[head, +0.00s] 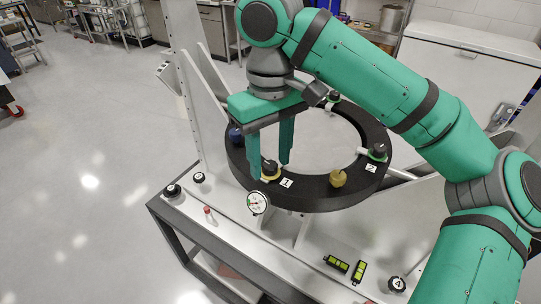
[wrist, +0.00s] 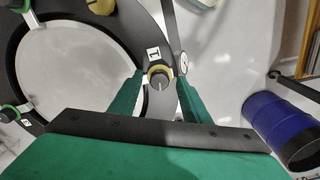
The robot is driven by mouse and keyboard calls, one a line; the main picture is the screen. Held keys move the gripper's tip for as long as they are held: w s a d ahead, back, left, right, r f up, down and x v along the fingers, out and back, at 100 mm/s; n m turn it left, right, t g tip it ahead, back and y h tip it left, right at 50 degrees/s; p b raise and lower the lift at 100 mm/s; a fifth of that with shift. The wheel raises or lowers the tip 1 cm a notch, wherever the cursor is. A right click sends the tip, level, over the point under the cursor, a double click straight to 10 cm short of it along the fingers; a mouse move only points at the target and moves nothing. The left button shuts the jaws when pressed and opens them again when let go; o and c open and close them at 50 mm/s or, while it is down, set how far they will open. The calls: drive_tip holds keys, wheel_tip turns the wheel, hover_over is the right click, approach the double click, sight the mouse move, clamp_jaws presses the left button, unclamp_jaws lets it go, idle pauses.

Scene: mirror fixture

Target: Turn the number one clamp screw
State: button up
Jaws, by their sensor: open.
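The number one clamp screw (head: 269,168) is a dark knob on a yellow collar, set on the black ring (head: 310,192) beside the "1" label (head: 286,183). It shows in the wrist view (wrist: 159,77) with a pale line on its top. My gripper (head: 270,169) is open and points down at the screw, one green finger on each side. In the wrist view, my gripper (wrist: 158,74) shows a small gap between each finger and the knob. The height of the fingertips against the knob is hard to tell.
A dial gauge (head: 257,203) stands close by the screw at the ring's front edge. A brass knob (head: 338,178) and the number two screw (head: 378,152) sit further right on the ring.

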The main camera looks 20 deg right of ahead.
drive_tip(key=shift+c, duration=0.6)
drive_tip(key=c, duration=0.9)
drive_tip(key=shift+w+n, duration=0.15)
drive_tip(key=shift+n, duration=0.85)
drive_tip(key=n, duration=0.7)
drive_tip(key=shift+n, duration=1.5)
